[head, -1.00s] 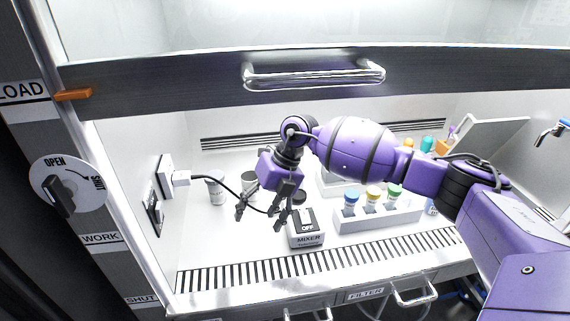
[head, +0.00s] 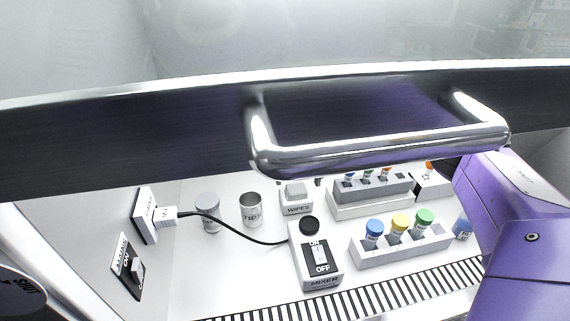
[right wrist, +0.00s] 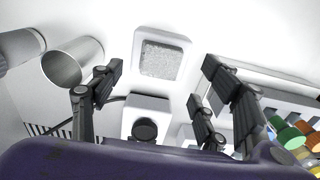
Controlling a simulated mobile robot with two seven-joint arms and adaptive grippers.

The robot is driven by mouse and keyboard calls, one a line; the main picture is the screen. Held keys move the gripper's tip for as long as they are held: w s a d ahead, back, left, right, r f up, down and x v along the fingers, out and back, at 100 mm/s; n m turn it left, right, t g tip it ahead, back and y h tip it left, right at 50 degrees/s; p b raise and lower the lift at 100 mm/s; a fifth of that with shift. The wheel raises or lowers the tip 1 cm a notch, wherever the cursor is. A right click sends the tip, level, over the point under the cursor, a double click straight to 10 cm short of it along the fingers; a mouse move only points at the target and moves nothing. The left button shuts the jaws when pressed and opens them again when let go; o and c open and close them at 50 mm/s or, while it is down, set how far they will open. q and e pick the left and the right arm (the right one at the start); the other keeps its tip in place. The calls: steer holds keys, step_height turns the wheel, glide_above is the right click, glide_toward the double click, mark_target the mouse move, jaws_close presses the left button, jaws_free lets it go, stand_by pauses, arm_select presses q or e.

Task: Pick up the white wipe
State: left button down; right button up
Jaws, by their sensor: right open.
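The white wipe (head: 295,189) sits on top of a small white box labelled WIPES (head: 297,208), behind the mixer in the head view. In the right wrist view the wipe (right wrist: 160,60) is a grey-white speckled square within the box's pale rim. My right gripper (right wrist: 162,78) is open and empty, its dark fingers spread to the left and right of the box's near side. I cannot tell the height of the fingertips above the wipe. In the head view the sash and its handle hide most of this gripper. My left gripper is not in view.
The mixer (head: 316,262) stands in front of the wipes box, with a black cable. A metal cup (head: 251,210) and a capped jar (head: 207,213) stand to the left. A rack (head: 402,247) with coloured-cap vials is to the right. The sash handle (head: 380,145) crosses above.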

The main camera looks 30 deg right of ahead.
mark_target(296, 188)
step_height(296, 188, down, 5)
steer(key=shift+r, duration=0.2)
steer(key=c, duration=1)
steer(key=shift+r, duration=0.1)
step_height(296, 188, up, 10)
steer(key=shift+o, duration=1.4)
steer(key=c, duration=0.4)
